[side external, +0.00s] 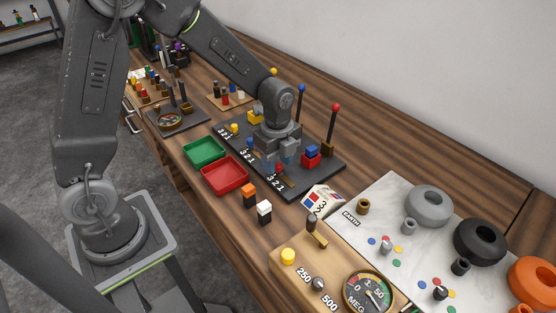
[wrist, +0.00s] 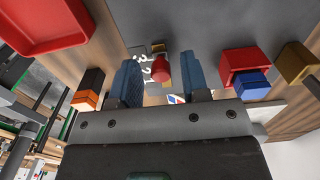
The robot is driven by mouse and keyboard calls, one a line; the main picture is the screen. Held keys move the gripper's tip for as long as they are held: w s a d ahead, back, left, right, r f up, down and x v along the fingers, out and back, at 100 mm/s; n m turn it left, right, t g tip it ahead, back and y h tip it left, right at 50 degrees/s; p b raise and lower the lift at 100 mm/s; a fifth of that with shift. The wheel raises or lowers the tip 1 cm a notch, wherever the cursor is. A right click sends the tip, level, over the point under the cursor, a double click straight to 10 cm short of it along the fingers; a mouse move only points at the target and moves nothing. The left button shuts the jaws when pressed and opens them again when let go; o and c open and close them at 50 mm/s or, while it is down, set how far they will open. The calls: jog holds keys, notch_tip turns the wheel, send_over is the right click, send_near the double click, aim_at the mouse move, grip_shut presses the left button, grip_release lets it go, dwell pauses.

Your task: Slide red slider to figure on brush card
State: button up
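The red slider's round knob (wrist: 161,70) shows in the wrist view between my two blue fingers, with a gap on each side. In the side view the red knob (side external: 280,168) is small, low beside the front 3-2-1 scale and partly hidden by my gripper. My gripper (side external: 279,159) is open over the front part of the dark slider board (side external: 325,174). White numerals (wrist: 149,63) lie just left of the knob in the wrist view. The brush card (side external: 322,200) lies past the board's near end, with coloured marks and a figure that looks like 3.
A red block with a blue top (side external: 312,155) stands right of my gripper. Levers with blue and red balls (side external: 335,107) rise behind it. A green tray (side external: 204,151) and red tray (side external: 225,174) lie left. Orange-topped (side external: 249,193) and white-topped (side external: 264,211) blocks stand in front.

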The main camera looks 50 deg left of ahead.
aim_at(277, 163)
jog(key=shift+o, duration=0.2)
notch_tip(277, 163, up, 14)
dwell(0.5)
jog(key=shift+f, duration=0.1)
jog(key=s+r+n+t, duration=0.2)
jog(key=s+n, duration=0.6)
jog(key=n, duration=0.1)
jog(key=s+r+n+t, duration=0.2)
jog(key=s+n+t, duration=0.1)
jog(key=s+n, duration=0.6)
jog(key=shift+d+r+t, duration=0.2)
jog(key=shift+r+t, duration=0.1)
dwell(0.7)
